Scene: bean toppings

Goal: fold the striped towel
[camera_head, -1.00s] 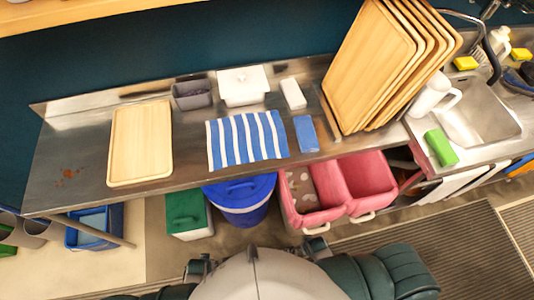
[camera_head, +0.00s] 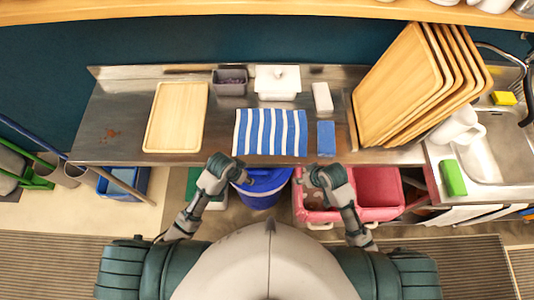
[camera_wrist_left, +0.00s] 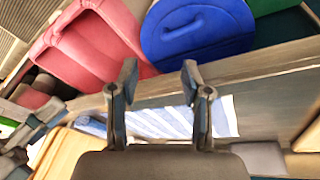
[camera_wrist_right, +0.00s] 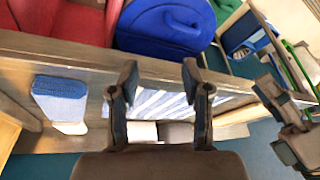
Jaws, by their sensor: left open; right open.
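The blue-and-white striped towel (camera_head: 270,133) lies flat and spread out on the steel counter, its front edge near the counter's front edge. It also shows beyond the fingers in the left wrist view (camera_wrist_left: 160,122) and the right wrist view (camera_wrist_right: 160,103). My left gripper (camera_head: 240,172) is open and empty, just in front of the counter near the towel's front left corner. My right gripper (camera_head: 316,176) is open and empty, in front of the counter to the right of the towel's front right corner. Neither gripper touches the towel in the head view.
Behind stand a grey bin (camera_head: 230,82), a white lidded box (camera_head: 278,82) and a white block (camera_head: 322,97). Leaning boards (camera_head: 400,85) stand right.

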